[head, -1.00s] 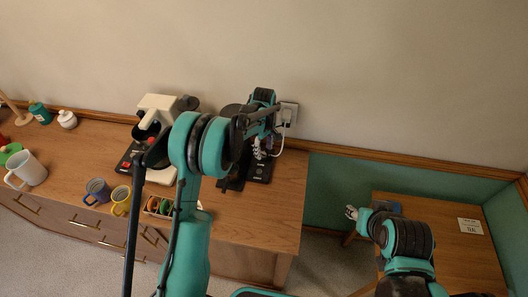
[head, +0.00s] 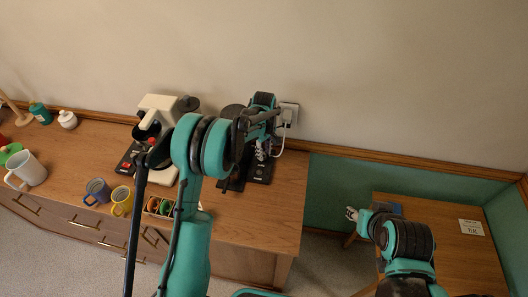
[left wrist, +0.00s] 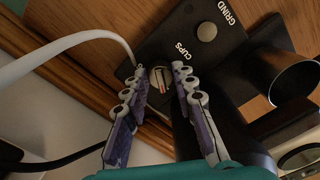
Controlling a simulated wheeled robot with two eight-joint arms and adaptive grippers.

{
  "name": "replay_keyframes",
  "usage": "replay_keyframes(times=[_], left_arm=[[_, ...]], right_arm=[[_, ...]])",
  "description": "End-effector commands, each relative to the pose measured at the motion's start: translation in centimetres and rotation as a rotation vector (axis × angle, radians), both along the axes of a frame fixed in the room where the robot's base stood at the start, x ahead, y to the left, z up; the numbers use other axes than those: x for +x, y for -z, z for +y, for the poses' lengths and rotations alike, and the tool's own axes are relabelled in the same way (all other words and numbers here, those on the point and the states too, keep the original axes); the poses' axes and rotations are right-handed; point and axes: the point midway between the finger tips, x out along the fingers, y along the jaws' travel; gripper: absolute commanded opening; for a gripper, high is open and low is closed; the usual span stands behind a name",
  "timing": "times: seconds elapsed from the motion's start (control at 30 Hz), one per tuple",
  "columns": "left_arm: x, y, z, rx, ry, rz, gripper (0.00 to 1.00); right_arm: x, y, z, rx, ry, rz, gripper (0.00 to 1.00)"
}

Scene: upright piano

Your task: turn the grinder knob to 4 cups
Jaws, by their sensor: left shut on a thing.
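The grinder's black base (head: 259,173) stands at the right end of the wooden counter, close to the wall; my left arm partly hides it. My left gripper (head: 262,151) is at this base. In the left wrist view, the round knob (left wrist: 160,79) with a pale pointer sits on the black panel (left wrist: 232,40) beside the word CUPS. My left gripper (left wrist: 160,70) is shut on the knob, one finger on each side. No scale numbers can be read. My right gripper (head: 351,214) is away from the grinder, by the low table; its opening is too small to tell.
A round GRIND button (left wrist: 207,31) is near the knob. A white cable (left wrist: 70,45) runs close to one finger, towards the wall outlet (head: 289,113). A white coffee machine (head: 160,110), mugs (head: 97,191) and a capsule box (head: 160,207) stand left of the grinder.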

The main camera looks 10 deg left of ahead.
Motion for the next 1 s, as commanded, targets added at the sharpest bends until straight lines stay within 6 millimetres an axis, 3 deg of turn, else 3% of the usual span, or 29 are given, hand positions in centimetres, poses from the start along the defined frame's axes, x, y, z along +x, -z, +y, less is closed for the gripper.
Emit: replay_keyframes(times=[0.27,1.0], left_arm=[[0.0,0.1,0.1,0.000,0.163,0.000,0.00],[-0.2,0.1,0.4,0.000,0.817,0.000,0.00]], right_arm=[[0.0,0.9,0.0,0.000,0.000,0.000,0.40],[0.0,2.8,0.0,0.000,0.000,0.000,0.40]])
